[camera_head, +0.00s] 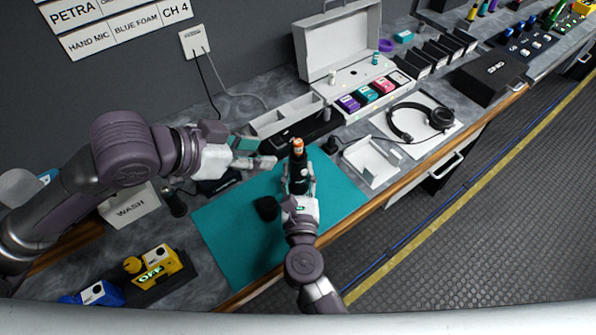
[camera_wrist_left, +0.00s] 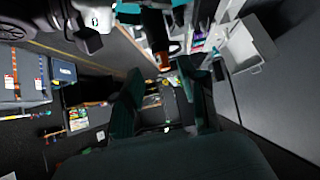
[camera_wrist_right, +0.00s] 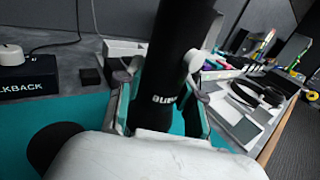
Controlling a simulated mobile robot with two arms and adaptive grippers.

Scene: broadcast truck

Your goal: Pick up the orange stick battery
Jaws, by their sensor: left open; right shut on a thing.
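The orange stick battery (camera_head: 298,146) shows only as an orange end at the top of a black microphone body (camera_head: 299,176); the rest of it is hidden. Its orange end also shows in the left wrist view (camera_wrist_left: 165,61). My right gripper (camera_head: 299,187) is shut on the microphone body and holds it roughly upright above the teal mat. The right wrist view shows the body (camera_wrist_right: 178,65) with partly hidden white lettering between the fingers. My left gripper (camera_head: 257,153) is open and empty, just left of the battery end, with its fingers pointing towards it.
A black rounded piece (camera_head: 266,208) sits on the teal mat (camera_head: 228,240). A grey compartment tray (camera_head: 287,117) lies behind. A white tray (camera_head: 372,160) and headphones (camera_head: 420,122) lie to the right. A yellow OFF box (camera_head: 154,267) is at front left.

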